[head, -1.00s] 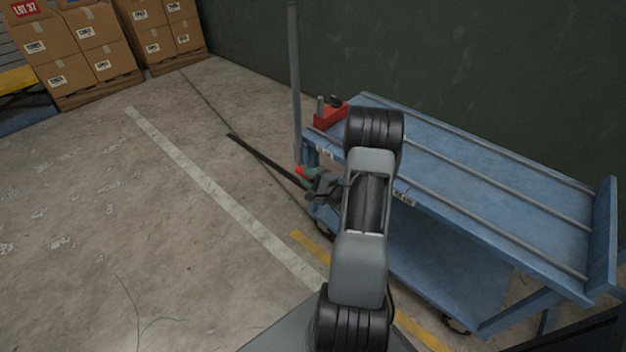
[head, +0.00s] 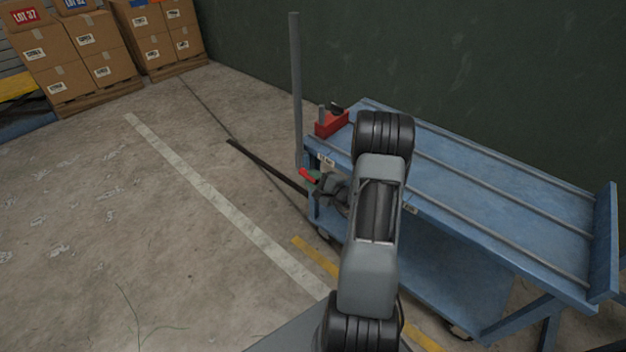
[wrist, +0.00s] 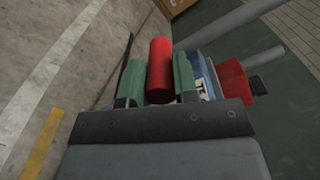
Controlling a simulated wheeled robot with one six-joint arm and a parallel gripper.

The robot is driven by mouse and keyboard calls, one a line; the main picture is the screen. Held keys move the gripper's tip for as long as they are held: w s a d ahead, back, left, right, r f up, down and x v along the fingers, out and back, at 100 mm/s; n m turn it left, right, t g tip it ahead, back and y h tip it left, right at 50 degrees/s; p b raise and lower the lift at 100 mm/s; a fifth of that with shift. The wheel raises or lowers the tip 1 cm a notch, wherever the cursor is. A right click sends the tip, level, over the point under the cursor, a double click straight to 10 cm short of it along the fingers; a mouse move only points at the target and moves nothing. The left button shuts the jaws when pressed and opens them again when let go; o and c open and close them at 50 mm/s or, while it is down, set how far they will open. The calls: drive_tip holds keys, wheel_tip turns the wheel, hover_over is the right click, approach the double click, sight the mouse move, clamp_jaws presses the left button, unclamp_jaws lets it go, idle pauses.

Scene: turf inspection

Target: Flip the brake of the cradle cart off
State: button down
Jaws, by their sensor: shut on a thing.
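The blue cradle cart (head: 500,172) stands at the right in the head view, against the dark green wall. Its brake lever has a red grip (head: 307,174) at the cart's near left end; in the wrist view it is an upright red cylinder (wrist: 160,68). My gripper (head: 316,181) is shut on this red grip. In the wrist view a green fingertip lies on each side of the grip, with my gripper (wrist: 159,82) holding it between them. The lever's lower part and pivot are hidden behind my gripper and arm.
A red block (head: 331,122) with a dark knob sits on the cart's left end. A grey upright post (head: 296,90) rises beside that end. A dark bar (head: 265,165) reaches along the floor. Boxes on pallets (head: 90,50) stand far left; the floor between is clear.

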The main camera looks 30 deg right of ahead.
drive_tip(key=c, duration=0.9)
unclamp_jaws()
drive_tip(key=shift+r, duration=0.1)
drive_tip(key=p+v, duration=0.1)
drive_tip(key=v, duration=1.2)
drive_tip(key=shift+s+d+p, duration=0.2)
drive_tip(key=shift+s+p, duration=0.1)
drive_tip(key=shift+s, duration=0.05)
